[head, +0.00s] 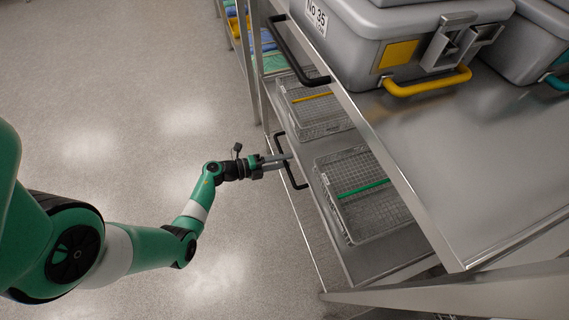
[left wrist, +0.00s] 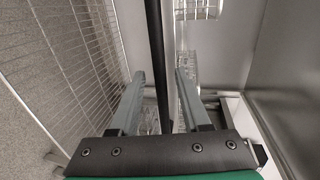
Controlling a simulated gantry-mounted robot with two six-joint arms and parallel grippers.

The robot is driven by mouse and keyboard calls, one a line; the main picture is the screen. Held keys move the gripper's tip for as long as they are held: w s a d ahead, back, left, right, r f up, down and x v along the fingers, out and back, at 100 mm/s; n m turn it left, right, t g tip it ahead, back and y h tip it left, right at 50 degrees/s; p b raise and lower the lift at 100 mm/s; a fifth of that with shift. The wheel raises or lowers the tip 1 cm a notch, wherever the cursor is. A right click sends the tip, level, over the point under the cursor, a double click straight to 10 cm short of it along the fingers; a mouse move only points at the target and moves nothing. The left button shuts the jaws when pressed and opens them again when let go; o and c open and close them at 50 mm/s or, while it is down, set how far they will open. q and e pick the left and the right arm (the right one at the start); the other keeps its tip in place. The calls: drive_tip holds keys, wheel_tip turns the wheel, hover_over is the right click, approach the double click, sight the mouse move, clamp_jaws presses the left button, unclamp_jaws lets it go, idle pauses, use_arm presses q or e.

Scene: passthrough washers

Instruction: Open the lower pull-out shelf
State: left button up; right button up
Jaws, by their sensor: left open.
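The lower pull-out shelf (head: 378,262) is a metal shelf under a larger upper one in the head view. Its black bar handle (head: 294,182) is on its left-facing edge. My left gripper (head: 285,161) reaches the handle from the left, with its fingers open. In the left wrist view the dark handle bar (left wrist: 157,45) runs between the two grey fingers (left wrist: 159,75), with gaps visible on both sides. The fingers straddle the bar and are not closed on it. My right gripper is not in view.
Wire baskets with a green bar (head: 363,188) and a yellow bar (head: 313,97) stand on the lower shelf. The upper shelf (head: 450,140) has its own black handle (head: 292,50) and carries grey cases (head: 385,40). The speckled floor (head: 120,110) to the left is clear.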

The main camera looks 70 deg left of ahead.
use_arm(q)
drive_tip(key=shift+w, duration=0.35)
clamp_jaws()
idle(1.2)
